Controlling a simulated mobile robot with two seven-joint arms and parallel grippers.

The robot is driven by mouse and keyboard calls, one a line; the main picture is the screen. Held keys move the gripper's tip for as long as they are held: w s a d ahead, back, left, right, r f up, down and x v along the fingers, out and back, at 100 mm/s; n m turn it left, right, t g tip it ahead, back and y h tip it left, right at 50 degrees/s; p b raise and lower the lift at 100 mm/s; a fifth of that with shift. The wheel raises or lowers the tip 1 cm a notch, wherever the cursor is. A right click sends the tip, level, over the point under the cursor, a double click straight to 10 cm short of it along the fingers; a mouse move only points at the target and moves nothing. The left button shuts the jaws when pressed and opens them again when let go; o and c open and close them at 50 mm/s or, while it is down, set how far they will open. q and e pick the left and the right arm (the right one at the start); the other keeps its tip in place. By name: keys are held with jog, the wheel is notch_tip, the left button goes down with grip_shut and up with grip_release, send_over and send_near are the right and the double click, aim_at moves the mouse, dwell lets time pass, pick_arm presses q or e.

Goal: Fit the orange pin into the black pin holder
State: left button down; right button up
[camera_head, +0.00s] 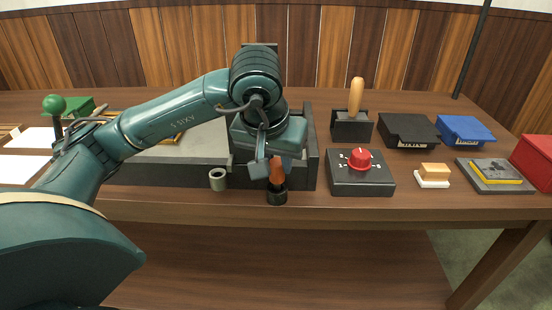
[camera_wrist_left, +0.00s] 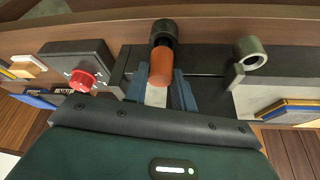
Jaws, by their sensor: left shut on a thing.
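The orange pin (camera_head: 277,173) is in my left gripper (camera_head: 272,166), which is shut on it near the table's front edge. The pin points down, roughly upright. The black pin holder (camera_head: 277,198) stands on the front edge of the table directly under the pin. In the left wrist view the orange pin (camera_wrist_left: 161,68) sticks out from between the fingers of my left gripper (camera_wrist_left: 160,92), and the black pin holder (camera_wrist_left: 162,33) shows just past its end. I cannot tell whether the pin's lower end is inside the holder or just above it. My right gripper is not in view.
A grey hollow cylinder (camera_head: 218,180) stands left of the holder. A dark-walled tray (camera_head: 311,150) lies behind.

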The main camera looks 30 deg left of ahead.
pick_arm(q)
jog(key=shift+f+b, duration=0.85)
jog(key=shift+f, duration=0.05)
jog(key=c, duration=1.1)
grip_release()
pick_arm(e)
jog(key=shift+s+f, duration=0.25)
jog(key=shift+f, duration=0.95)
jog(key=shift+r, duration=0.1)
pick_arm(q)
jog(key=shift+p+v, duration=0.35)
jog(key=shift+v, duration=0.7)
jog(key=p+v, duration=0.3)
jog(key=v, duration=0.8)
jog(key=shift+r, duration=0.1)
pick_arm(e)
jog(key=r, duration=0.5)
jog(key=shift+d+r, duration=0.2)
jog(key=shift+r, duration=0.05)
